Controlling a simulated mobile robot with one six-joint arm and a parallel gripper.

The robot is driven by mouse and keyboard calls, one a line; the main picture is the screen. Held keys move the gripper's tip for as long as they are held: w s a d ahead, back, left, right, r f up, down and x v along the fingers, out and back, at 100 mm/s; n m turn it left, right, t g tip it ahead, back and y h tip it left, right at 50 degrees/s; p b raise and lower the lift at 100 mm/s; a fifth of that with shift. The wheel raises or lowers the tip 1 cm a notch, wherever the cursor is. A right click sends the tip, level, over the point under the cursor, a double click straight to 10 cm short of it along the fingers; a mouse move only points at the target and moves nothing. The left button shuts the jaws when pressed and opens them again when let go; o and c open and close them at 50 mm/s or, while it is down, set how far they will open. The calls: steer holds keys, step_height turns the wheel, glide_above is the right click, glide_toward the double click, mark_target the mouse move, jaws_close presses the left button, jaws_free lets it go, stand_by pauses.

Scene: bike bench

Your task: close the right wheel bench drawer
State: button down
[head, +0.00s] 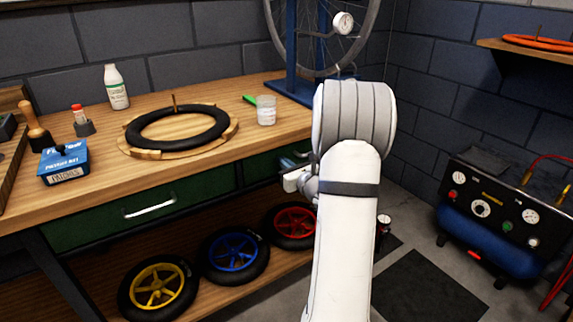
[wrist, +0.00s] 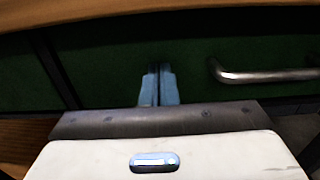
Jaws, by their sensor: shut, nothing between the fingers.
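The right wheel bench drawer (head: 262,168) is a dark green front under the worktop, partly hidden by my arm in the head view. In the wrist view its green front (wrist: 200,50) fills the space beyond my fingers, and its metal bar handle (wrist: 268,75) is to their right. I cannot tell whether the drawer stands out or is flush. My gripper (wrist: 158,72) is shut and empty, its two blue fingers side by side, pointing at the green front left of the handle. Whether the tips touch it is unclear.
The left green drawer (head: 150,207) has a silver handle. The worktop (head: 200,165) overhangs the drawers and carries a tyre (head: 178,127), a bottle (head: 116,87) and a cup (head: 266,110). Several wheels lie on the shelf below. A compressor (head: 490,220) stands at right.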

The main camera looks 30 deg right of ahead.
steer(key=s+p, duration=0.1)
steer(key=s, duration=1.3)
steer(key=s+a+r+n+g+y+p, duration=0.1)
steer(key=a+r+n+g+y+p, duration=0.25)
steer(key=a+n, duration=0.4)
steer(key=s+a+r+n+g+y+p, duration=0.25)
steer(key=a+r+n+g+p, duration=0.2)
steer(key=a, duration=0.55)
steer(key=s+a+r+n+g+y+p, duration=0.1)
steer(key=a+r+n+g+y+p, duration=0.3)
steer(key=a, duration=0.4)
steer(key=s+a+r+n+g+h+p, duration=0.3)
steer(key=s+a+r+n+g+p, duration=0.25)
steer(key=n, duration=0.45)
steer(key=s+d+r+n+t+h+p, duration=0.2)
steer(key=s+d+r+n+h+p, duration=0.2)
steer(key=r+n, duration=0.5)
steer(key=shift+s+r+n+h+p, duration=0.2)
steer(key=shift+s+n+h+p, duration=0.2)
steer(key=shift+s+h+p, duration=0.95)
steer(key=shift+w+d+h+p, duration=0.1)
steer(key=shift+w+h+p, duration=0.25)
